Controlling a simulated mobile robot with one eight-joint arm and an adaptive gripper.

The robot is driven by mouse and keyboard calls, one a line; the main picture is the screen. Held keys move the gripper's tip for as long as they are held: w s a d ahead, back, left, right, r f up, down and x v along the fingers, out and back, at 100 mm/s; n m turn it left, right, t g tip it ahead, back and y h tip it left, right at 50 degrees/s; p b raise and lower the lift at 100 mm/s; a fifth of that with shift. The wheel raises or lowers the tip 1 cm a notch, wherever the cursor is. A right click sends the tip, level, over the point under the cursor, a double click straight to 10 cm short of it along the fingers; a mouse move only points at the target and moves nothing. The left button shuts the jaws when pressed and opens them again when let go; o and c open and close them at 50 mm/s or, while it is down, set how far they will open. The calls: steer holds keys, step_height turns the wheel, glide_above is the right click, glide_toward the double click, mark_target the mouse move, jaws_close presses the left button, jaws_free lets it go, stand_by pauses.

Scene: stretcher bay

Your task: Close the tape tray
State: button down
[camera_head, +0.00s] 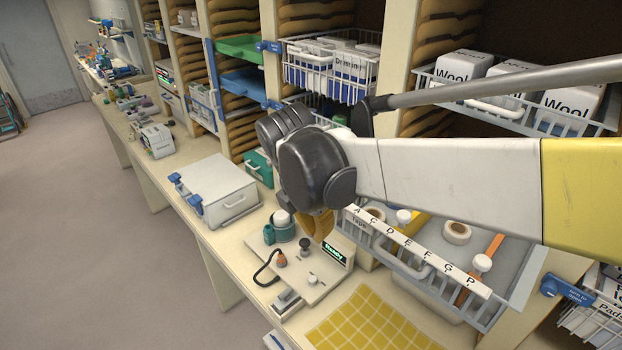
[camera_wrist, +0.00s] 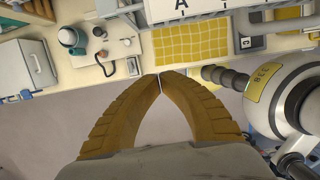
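The tape tray (camera_head: 428,272) is a grey wire-sided tray pulled out from the shelving at the lower right of the head view. A white strip with letters (camera_head: 420,250) and a looped handle run along its front. It holds tape rolls (camera_head: 457,232) and other small items; my arm covers part of its back. My gripper (camera_head: 318,226) has yellow-brown fingers and hangs to the left of the tray's front. In the wrist view, my gripper's fingertips (camera_wrist: 161,76) meet with nothing visible between them. A white strip with an A (camera_wrist: 184,5) shows at that view's top edge.
Below the tray is a counter with a yellow checked mat (camera_head: 365,325) and a device reading "Ready" (camera_head: 333,254). A white box (camera_head: 215,190) stands further left. Baskets of wool (camera_head: 510,85) and a white wire basket (camera_head: 330,70) are above. Open floor (camera_head: 90,230) lies left.

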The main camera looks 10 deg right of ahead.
step_height(320, 180, down, 6)
steer(key=w+d, duration=0.1)
steer(key=w, duration=0.2)
steer(key=w+d+b, duration=0.1)
steer(key=w+d, duration=0.5)
steer(key=d, duration=0.2)
steer(key=w+d+b, duration=0.1)
steer(key=w+d, duration=0.5)
steer(key=d, duration=0.3)
steer(key=w+d+b, duration=0.1)
steer(key=w+d, duration=0.5)
steer(key=d, duration=0.3)
steer(key=shift+s+a+b, duration=0.1)
steer(key=shift+b, duration=0.2)
